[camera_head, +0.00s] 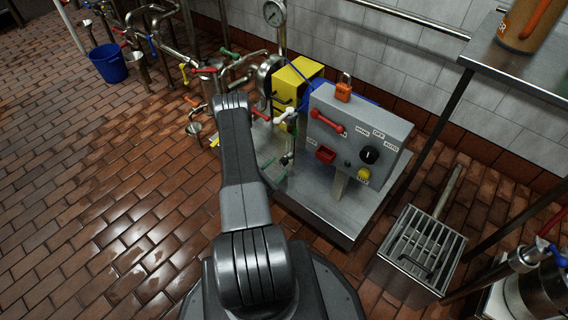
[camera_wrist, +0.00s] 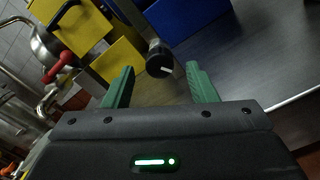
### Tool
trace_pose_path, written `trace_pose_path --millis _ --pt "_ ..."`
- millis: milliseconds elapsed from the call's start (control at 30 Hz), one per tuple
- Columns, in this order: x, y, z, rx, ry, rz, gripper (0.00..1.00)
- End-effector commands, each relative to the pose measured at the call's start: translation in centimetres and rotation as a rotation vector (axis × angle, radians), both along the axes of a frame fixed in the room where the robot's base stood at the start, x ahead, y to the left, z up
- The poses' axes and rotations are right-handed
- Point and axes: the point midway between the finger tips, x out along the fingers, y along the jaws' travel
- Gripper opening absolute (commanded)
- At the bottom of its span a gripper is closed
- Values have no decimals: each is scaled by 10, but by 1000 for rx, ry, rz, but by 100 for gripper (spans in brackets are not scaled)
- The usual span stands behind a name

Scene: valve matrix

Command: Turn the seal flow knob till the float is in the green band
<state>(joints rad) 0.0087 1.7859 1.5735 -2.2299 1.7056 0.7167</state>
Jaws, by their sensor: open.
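A black round knob (camera_wrist: 160,66) with a white mark shows in the wrist view, on the end of a dark stem. I take it for the seal flow knob, but no label is readable. My gripper (camera_wrist: 160,72) has two green fingers, open and empty. The knob appears between and just beyond the fingertips, with a gap on both sides; I cannot tell the depth. The float and the green band cannot be made out in either view.
A yellow box (camera_wrist: 75,22) and a blue surface (camera_wrist: 190,12) lie close beyond the fingers. A grey control box (camera_head: 362,135) with a red lever, black selector and orange padlock stands on the metal bench (camera_head: 320,205). Pipework is behind; a floor grate (camera_head: 425,245) lies right.

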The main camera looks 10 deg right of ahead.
Motion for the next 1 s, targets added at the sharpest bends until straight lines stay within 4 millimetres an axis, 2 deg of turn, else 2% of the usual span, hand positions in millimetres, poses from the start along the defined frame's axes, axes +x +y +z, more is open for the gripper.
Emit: trace_pose_path --millis 100,300,700,933,1000 --pt "12 -16 -1 0 -2 -4 52" --pt "25 -33 -1 0 -1 -1 52" --pt "29 -37 0 1 1 1 52" --pt "29 -37 0 -1 1 0 7" --pt "29 -37 0 -1 1 0 7"
